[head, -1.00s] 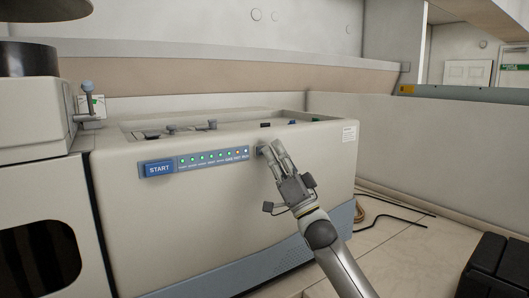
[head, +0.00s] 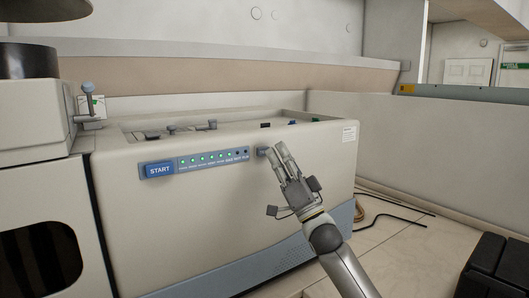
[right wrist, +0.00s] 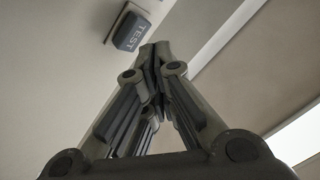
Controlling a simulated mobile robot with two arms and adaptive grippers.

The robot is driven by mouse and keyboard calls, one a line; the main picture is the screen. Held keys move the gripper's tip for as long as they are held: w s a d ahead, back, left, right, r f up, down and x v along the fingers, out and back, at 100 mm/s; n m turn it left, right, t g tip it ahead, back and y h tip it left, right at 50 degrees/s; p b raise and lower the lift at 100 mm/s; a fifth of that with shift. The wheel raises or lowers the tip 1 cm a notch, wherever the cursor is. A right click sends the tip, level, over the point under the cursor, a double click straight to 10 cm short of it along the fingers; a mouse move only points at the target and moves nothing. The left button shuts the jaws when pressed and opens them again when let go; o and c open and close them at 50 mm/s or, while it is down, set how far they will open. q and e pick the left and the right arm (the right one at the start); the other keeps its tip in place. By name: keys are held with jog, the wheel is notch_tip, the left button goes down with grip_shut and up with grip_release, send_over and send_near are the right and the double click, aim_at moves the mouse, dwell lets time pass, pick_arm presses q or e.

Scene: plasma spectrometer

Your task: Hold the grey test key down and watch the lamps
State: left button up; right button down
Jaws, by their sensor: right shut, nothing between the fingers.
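The grey test key (head: 262,152) is on the instrument's front panel, at the right of the lamp strip (head: 211,158). In the right wrist view the key, marked TEST (right wrist: 131,30), stands out from the panel. My right gripper (head: 278,150) is shut and empty, its fingertips just right of the key. The wrist view shows the closed fingertips (right wrist: 155,50) beside the key, with a gap between them. On the strip, several lamps towards the left glow green and the ones at the right end are dark. My left gripper is not in view.
A black cable (head: 395,217) lies on the bench right of the instrument, and a black box (head: 495,268) sits at the lower right. The front right bench is partly clear.

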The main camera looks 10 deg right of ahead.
jog(key=s, duration=0.1)
jog(key=s+d+p, duration=0.1)
jog(key=s, duration=0.2)
jog(key=shift+s+d+p, duration=0.3)
jog(key=shift+s+d, duration=0.05)
